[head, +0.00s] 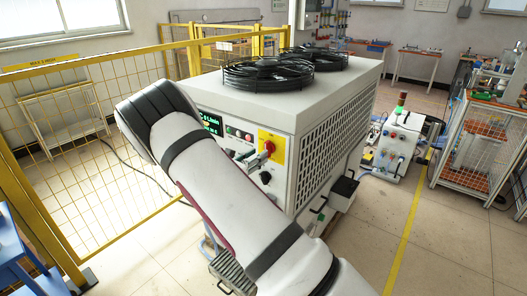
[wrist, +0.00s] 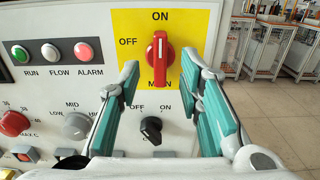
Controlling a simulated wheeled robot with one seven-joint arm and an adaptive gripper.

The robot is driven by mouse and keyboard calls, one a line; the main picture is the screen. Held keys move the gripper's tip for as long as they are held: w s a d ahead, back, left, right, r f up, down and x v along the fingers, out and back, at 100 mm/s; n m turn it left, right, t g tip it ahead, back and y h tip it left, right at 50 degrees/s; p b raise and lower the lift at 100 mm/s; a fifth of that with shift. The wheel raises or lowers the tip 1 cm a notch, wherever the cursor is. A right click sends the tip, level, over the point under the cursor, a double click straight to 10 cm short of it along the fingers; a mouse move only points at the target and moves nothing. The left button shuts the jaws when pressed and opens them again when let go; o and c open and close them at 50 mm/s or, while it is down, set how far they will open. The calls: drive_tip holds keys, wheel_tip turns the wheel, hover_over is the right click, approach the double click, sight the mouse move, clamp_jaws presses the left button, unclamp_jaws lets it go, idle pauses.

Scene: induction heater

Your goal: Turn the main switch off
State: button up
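The main switch is a red rotary handle (wrist: 160,58) on a yellow plate (wrist: 190,22) marked ON at the top, OFF at the left and MAIN below. The handle stands upright, in line with ON. It also shows in the head view as a red knob (head: 269,147) on the front of the white unit. My gripper (wrist: 159,68) is open, with one teal finger pad to the lower left of the handle and one to its right. Gaps show between the handle and both pads; I see no contact. In the head view my arm hides part of the panel.
Below the main switch is a smaller black OFF/ON switch (wrist: 151,129). RUN, FLOW and ALARM lamps (wrist: 52,52) and a grey knob (wrist: 76,126) lie to the left. A yellow mesh fence (head: 70,125) stands left of the unit.

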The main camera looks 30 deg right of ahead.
sight(268, 149)
drive_tip(key=shift+x, duration=2.05)
clamp_jaws()
